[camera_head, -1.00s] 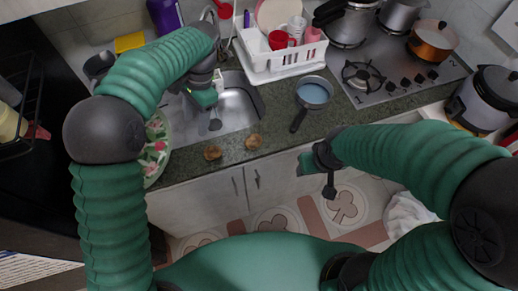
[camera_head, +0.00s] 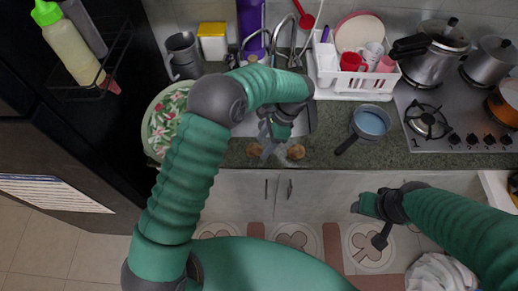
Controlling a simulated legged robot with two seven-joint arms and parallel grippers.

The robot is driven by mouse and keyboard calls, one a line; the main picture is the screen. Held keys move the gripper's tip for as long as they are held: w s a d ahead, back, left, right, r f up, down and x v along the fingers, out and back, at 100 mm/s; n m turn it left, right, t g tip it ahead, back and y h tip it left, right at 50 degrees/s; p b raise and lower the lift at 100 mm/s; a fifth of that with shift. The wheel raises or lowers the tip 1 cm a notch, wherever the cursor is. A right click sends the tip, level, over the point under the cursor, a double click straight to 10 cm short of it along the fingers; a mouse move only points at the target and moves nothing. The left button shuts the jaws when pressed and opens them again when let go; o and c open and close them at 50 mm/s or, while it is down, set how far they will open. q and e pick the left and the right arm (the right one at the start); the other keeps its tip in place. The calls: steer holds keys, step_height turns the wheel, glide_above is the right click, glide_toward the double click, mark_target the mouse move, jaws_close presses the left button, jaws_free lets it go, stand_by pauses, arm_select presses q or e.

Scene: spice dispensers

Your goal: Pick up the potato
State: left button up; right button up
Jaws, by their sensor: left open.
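Two small brown potatoes lie near the front edge of the dark green counter, the left potato (camera_head: 254,149) and the right potato (camera_head: 296,152). My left gripper (camera_head: 274,145) is open and reaches down in front of the sink, between the two potatoes in the picture. A grey finger shows close to the left potato and partly covers it; I cannot tell if they touch. My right gripper (camera_head: 369,206) is in front of the cabinets, away from the counter, and its jaws are too unclear to read.
A floral plate (camera_head: 160,122) stands left of my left arm. The sink (camera_head: 301,120) lies behind my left gripper. A pan with blue inside (camera_head: 370,123) sits to the right, with the stove (camera_head: 440,128) beyond. A white dish rack (camera_head: 350,82) stands behind.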

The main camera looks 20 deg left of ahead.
mark_target(258, 147)
arm_select(q)
steer(key=x, duration=0.2)
steer(key=shift+a+f, duration=0.25)
steer(key=shift+a, duration=0.2)
steer(key=shift+a+f, duration=0.2)
steer(key=shift+a, duration=0.85)
steer(key=shift+c, duration=0.8)
steer(key=shift+s, duration=0.1)
steer(key=shift+c, duration=1.4)
steer(key=shift+d, duration=0.2)
steer(key=shift+c, duration=1)
steer(key=shift+d, duration=0.5)
steer(key=c, duration=0.5)
steer(key=shift+d+r, duration=0.1)
steer(key=shift+d, duration=0.05)
arm_select(e)
steer(key=shift+a+r, duration=0.35)
steer(key=shift+a, duration=0.15)
